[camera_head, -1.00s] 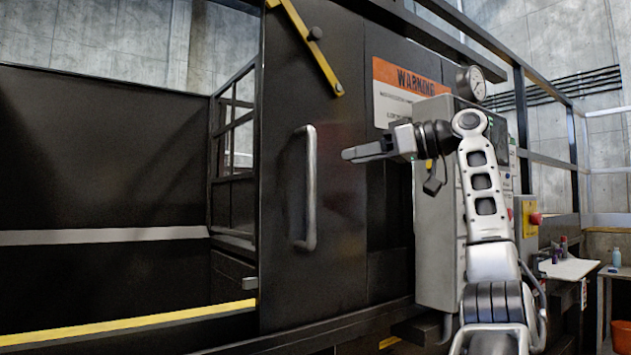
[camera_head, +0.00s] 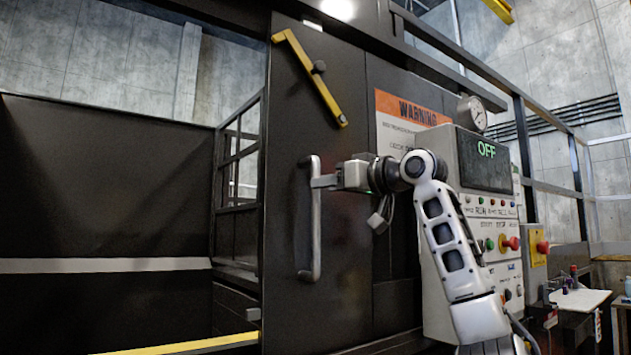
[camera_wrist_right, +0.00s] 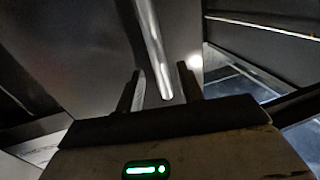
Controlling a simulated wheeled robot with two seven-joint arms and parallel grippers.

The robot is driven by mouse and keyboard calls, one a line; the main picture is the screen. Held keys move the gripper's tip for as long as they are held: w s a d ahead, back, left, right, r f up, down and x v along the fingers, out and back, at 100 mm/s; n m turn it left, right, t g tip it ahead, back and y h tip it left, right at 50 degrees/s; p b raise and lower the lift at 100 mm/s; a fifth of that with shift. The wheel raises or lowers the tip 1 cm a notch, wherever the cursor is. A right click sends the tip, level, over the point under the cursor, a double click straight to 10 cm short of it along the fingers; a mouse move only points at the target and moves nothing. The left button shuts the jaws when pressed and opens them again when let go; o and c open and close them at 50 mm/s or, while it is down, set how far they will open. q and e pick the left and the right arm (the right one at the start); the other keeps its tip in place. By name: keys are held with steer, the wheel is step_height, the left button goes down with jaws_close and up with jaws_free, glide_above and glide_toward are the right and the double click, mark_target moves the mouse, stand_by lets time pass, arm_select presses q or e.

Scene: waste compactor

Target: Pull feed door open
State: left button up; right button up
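The feed door (camera_head: 340,240) is a tall dark panel at the middle of the head view, with a long vertical grey bar handle (camera_head: 315,250). My right gripper (camera_head: 318,181) is at the upper part of this handle. In the right wrist view, the handle (camera_wrist_right: 152,45) runs down between the two dark fingers of my right gripper (camera_wrist_right: 160,88). The fingers are apart, with a visible gap beside the bar, so the gripper looks open around it. My left gripper is in neither view.
A yellow diagonal bar (camera_head: 310,80) is on the door's upper part. A grey control box (camera_head: 485,160) with an "OFF" display and several buttons stands right, partly behind my arm. A yellow-edged ledge (camera_head: 190,346) runs lower left. Railings (camera_head: 545,135) stand at right.

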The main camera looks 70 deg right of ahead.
arm_select(q)
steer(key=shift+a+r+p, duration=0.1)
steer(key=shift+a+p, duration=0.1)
steer(key=shift+p, duration=0.35)
arm_select(e)
steer(key=x, duration=0.4)
steer(key=shift+w+d, duration=0.15)
steer(key=shift+w, duration=0.1)
steer(key=shift+c, duration=0.3)
